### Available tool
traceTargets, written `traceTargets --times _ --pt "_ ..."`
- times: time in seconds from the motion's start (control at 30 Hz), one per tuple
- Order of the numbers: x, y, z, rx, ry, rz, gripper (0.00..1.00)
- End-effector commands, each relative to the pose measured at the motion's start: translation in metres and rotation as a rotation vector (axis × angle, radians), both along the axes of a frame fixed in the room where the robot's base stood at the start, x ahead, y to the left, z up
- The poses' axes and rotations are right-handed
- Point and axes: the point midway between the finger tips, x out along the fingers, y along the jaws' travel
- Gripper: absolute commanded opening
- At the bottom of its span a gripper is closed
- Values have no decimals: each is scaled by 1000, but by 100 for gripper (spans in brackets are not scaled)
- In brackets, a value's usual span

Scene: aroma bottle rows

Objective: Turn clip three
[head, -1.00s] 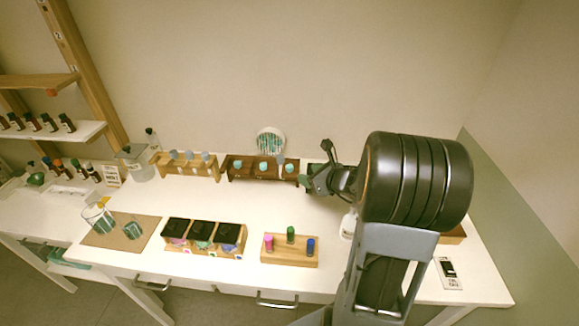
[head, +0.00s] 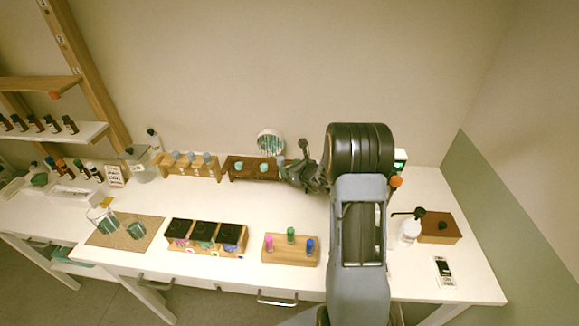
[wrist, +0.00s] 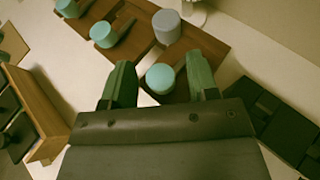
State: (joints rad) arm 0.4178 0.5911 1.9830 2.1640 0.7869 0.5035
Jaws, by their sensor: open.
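A dark brown wooden rack (head: 250,178) stands at the back of the white table and carries a row of round-topped clips. Teal tops (head: 264,168) show on it in the head view; my gripper hides its right end. In the wrist view, a teal clip top (wrist: 160,77) lies between the fingers of my gripper (wrist: 160,72), which are open on either side with visible gaps. A grey top (wrist: 167,25) and another teal top (wrist: 102,33) are beyond. Brown arms extend beside some tops. I cannot tell by number which is clip three.
A lighter wooden rack (head: 188,168) stands to the left. A box with black compartments (head: 204,236) and a wooden block with coloured pegs (head: 290,250) sit in front. A white bottle (head: 410,232) and brown box (head: 439,227) are on the right. The table's middle is clear.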

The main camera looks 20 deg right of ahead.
Motion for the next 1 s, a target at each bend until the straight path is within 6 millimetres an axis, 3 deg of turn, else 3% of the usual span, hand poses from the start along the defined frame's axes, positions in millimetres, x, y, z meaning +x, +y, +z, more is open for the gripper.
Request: traceTargets --times 0.4,0.9,1.0 --pt "5 2 -3 0 0 0 54" --pt "5 2 -3 0 0 1 7" --pt "5 2 -3 0 0 2 6"
